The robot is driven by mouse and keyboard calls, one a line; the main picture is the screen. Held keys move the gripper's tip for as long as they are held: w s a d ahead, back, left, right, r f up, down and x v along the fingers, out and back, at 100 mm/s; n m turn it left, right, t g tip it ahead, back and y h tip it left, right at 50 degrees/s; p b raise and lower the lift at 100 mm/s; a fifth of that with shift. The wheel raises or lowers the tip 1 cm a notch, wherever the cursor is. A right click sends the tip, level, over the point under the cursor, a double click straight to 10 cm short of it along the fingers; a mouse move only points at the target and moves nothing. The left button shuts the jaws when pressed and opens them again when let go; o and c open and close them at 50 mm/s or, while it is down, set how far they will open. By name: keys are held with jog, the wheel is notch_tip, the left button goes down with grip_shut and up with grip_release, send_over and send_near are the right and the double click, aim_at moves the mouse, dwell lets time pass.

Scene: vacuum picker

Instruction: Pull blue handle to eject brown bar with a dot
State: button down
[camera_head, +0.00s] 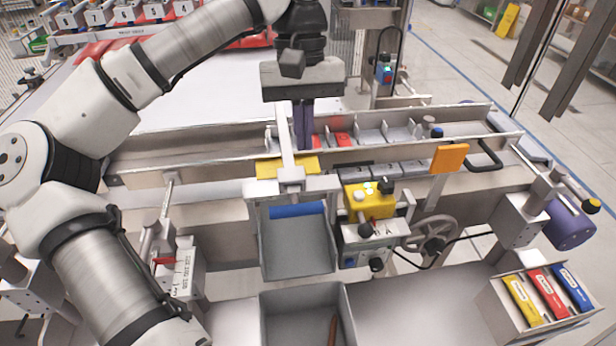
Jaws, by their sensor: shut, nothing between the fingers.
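My gripper (303,138) points down over the channel behind the yellow block, its dark fingers shut with nothing between them. Its tips are partly hidden by a light upright post. A blue horizontal bar (297,211), which looks like the blue handle, lies across the top of a grey chute (296,250), nearer the camera than my gripper and apart from it. A thin brown bar (333,330) stands or leans in the lower grey bin (266,318), cut off by the picture's bottom edge. I cannot see a dot on it.
A yellow control box (369,202) with knobs stands right of the chute. An orange plate (449,158) stands upright on the rail. A box (497,299) at lower right holds yellow, red and blue packs. Metal rails and the light post crowd the space around my gripper.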

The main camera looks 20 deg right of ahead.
jog(key=x, duration=0.3)
jog(key=shift+s+f+p, duration=0.1)
jog(key=shift+f+p, duration=0.25)
jog(key=shift+f, duration=0.05)
jog(key=shift+s+a+f+p, duration=0.15)
jog(key=shift+s+f+p, duration=0.15)
jog(key=shift+s, duration=0.35)
jog(key=shift+s+a+f+p, duration=0.15)
jog(key=shift+s+f+p, duration=0.1)
jog(key=shift+s, duration=0.45)
jog(key=shift+s+a+f+p, duration=0.15)
jog(key=shift+s+f+p, duration=0.15)
jog(key=shift+s, duration=0.35)
